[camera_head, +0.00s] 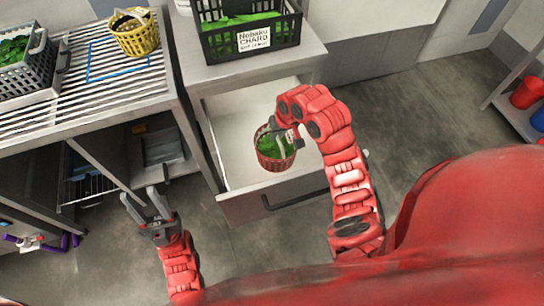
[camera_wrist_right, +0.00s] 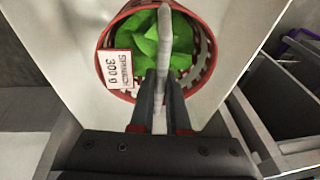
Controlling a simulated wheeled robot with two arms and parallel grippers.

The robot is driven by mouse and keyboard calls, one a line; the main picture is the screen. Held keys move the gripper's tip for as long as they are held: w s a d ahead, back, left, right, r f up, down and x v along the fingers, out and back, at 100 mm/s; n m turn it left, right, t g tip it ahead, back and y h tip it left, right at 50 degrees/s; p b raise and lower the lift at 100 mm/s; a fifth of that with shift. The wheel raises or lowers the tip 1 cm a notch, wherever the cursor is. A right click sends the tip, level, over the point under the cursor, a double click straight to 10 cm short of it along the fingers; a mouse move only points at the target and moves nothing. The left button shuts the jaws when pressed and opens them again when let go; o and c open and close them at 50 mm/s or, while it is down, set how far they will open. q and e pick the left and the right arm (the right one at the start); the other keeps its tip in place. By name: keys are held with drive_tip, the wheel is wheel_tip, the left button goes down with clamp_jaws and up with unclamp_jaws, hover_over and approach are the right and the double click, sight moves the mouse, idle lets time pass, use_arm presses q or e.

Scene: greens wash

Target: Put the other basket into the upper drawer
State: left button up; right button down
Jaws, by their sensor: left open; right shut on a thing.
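A red basket (camera_head: 275,150) with green leaves is inside the open upper drawer (camera_head: 230,121). My right gripper (camera_head: 290,134) is shut on the basket's handle. In the right wrist view the red basket (camera_wrist_right: 203,75) holds bright green leaves and bears a white tag reading 300 g. There the right gripper (camera_wrist_right: 161,95) grips the grey handle. I cannot tell whether the basket touches the drawer floor. My left gripper (camera_head: 147,204) is open and empty, left of the drawer front. A yellow basket (camera_head: 136,36) with a handle stands on the slatted rack, beside a blue outline.
A black crate of greens labelled chard (camera_head: 251,37) stands on the cabinet top above the drawer. A dark grey basket of greens (camera_head: 27,68) is on the slatted counter (camera_head: 95,99) at left. Red buckets (camera_head: 527,93) stand on a shelf at far right. The drawer has free room around the basket.

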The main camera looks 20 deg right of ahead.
hover_over(274, 154)
drive_tip(key=s, duration=0.1)
drive_tip(key=f, duration=0.4)
drive_tip(key=shift+d+f, duration=0.2)
drive_tip(key=shift+d, duration=0.15)
wheel_tip(274, 154, down, 5)
drive_tip(key=shift+r, duration=0.2)
drive_tip(key=shift+f, duration=0.2)
drive_tip(key=c, duration=0.9)
unclamp_jaws()
drive_tip(key=shift+r, duration=0.15)
